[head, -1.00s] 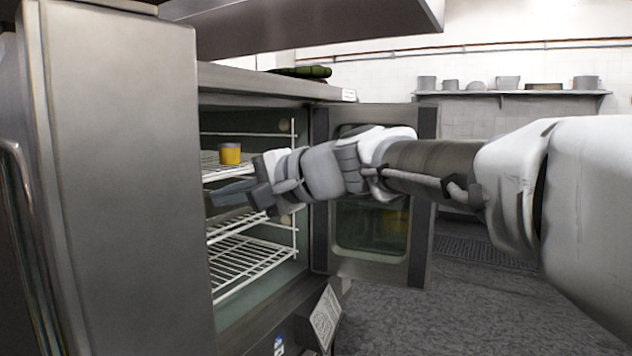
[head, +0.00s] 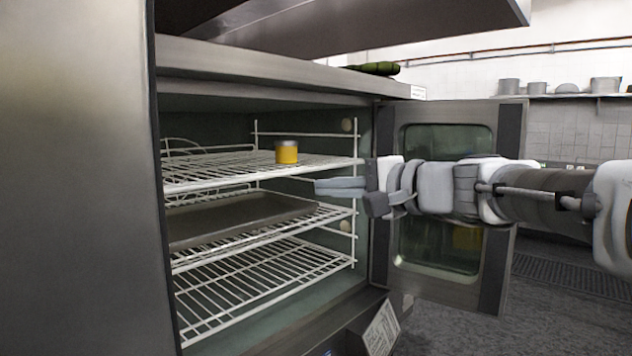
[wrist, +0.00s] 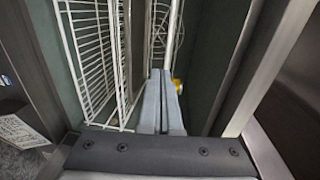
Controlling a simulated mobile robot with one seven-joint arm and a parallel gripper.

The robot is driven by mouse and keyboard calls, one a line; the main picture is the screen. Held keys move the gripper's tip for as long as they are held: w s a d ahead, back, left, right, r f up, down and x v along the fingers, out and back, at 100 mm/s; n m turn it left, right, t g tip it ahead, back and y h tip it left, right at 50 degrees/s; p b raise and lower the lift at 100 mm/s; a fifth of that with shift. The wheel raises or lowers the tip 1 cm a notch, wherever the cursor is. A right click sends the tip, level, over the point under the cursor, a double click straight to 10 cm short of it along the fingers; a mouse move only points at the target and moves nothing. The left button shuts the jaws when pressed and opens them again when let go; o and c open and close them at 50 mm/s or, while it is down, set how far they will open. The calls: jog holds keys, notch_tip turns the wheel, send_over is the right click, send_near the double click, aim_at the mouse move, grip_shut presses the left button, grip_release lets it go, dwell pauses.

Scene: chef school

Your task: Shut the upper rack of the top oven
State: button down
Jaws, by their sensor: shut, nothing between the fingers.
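The top oven (head: 290,75) stands open, with several white wire racks inside. Its upper rack (head: 220,167) holds a small yellow can with a grey top (head: 287,153). I cannot tell whether this rack is fully in. My gripper (head: 318,187) is shut and empty, pointing left into the oven opening, just below the upper rack's level near its right end. Contact with the rack cannot be made out. In the wrist view the closed fingers (wrist: 160,76) point inward, with the yellow can (wrist: 178,86) just beside their tips and rack wires (wrist: 100,50) to the left.
The oven's glass door (head: 440,270) stands open at the right, behind my arm. A dark tray (head: 235,218) lies on the middle rack. The lower rack (head: 260,285) looks empty. A tilted label plate (head: 382,330) sticks out below the door. A shelf with pots (head: 570,94) is on the far wall.

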aim_at(264, 175)
jog(key=r+p+x, duration=0.1)
jog(key=p+x, duration=0.2)
jog(key=x, duration=1)
jog(key=shift+w+r+p, duration=0.15)
jog(key=shift+w+p, duration=0.25)
jog(key=shift+w, duration=0.15)
jog(key=shift+a, duration=0.15)
jog(key=x, duration=0.4)
jog(key=shift+w+a+r, duration=0.2)
jog(key=shift+w+a, duration=0.05)
jog(key=shift+s+r, duration=0.1)
jog(key=shift+r, duration=0.1)
